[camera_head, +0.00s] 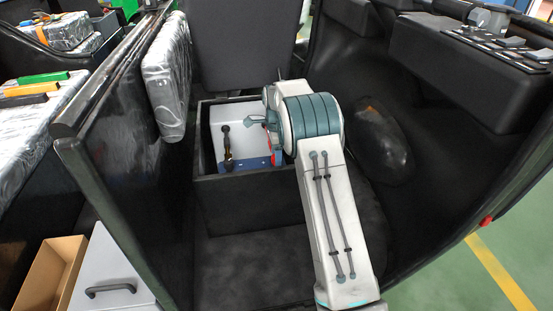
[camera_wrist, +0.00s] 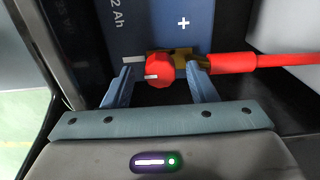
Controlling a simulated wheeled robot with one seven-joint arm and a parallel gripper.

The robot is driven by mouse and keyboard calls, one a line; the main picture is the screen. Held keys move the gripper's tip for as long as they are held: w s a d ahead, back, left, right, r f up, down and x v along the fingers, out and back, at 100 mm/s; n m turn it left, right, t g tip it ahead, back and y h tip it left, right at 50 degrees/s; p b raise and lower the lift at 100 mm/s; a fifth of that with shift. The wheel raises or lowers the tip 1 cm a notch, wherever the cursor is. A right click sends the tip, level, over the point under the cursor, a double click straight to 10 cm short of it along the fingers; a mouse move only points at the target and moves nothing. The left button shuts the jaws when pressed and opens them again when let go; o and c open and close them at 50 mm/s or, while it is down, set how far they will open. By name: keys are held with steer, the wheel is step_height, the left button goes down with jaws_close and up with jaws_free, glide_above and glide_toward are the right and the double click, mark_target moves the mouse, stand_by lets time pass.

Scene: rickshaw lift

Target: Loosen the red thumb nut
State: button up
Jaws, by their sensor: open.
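The red thumb nut (camera_wrist: 158,68) shows in the wrist view, round and red, next to a brass-coloured terminal clamp (camera_wrist: 182,57). It sits at the edge of a blue battery (camera_wrist: 158,25) marked with a plus sign. A thick red cable (camera_wrist: 245,63) runs from the clamp to the right. My gripper (camera_wrist: 160,75) is open, with one blue-grey finger on each side of the nut; I cannot tell whether either touches it. In the head view my arm hides the nut, and part of the blue battery (camera_head: 232,165) shows inside a black box.
The black box (camera_head: 250,200) has walls around the battery, with a white panel (camera_head: 235,125) inside. A black handle-like part (camera_head: 227,150) stands left of my arm. A dark vehicle wall (camera_head: 110,150) is at left, and a dark console (camera_head: 470,75) at right.

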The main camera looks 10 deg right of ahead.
steer(key=shift+f, duration=0.5)
steer(key=c, duration=1)
